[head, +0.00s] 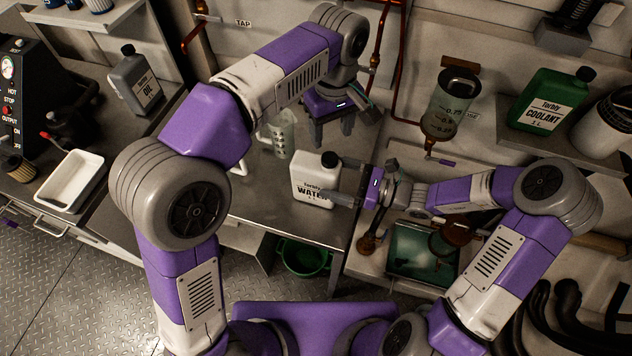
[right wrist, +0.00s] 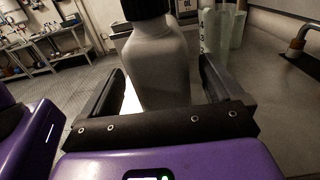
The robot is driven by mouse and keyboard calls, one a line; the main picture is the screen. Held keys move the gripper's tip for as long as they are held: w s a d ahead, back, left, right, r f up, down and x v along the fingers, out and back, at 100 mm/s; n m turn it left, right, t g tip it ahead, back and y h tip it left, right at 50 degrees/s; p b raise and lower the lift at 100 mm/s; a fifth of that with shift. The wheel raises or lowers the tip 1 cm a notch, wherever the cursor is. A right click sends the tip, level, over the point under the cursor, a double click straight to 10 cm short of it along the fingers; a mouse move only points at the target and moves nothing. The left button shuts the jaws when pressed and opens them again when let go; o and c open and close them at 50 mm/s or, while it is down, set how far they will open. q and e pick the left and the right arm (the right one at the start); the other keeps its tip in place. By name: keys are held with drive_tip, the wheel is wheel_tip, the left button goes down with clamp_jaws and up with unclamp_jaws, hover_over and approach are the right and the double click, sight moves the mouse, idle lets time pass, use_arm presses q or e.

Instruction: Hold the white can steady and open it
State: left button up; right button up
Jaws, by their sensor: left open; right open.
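The white can (head: 312,184), labelled "WATER" and with a black cap (head: 330,159), stands upright on the grey metal bench (head: 270,205). My right gripper (head: 334,181) is level with the can at its right side, open, one finger on each side of the body. In the right wrist view the can (right wrist: 160,65) stands between the two open fingers, with a gap at the right finger; its cap is cut by the top edge. My left gripper (head: 332,135) is open and empty, pointing down, above and behind the can, apart from the cap.
A clear jug (head: 280,135) stands behind the can, close to my left gripper. A wall-mounted measuring vessel (head: 450,105) and a green coolant can (head: 550,100) are at right. A grey oil can (head: 135,80) and white tray (head: 70,180) are at left. A green bucket (head: 305,257) sits below the bench.

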drive_tip(key=shift+x, duration=1.4)
drive_tip(key=shift+d, duration=0.1)
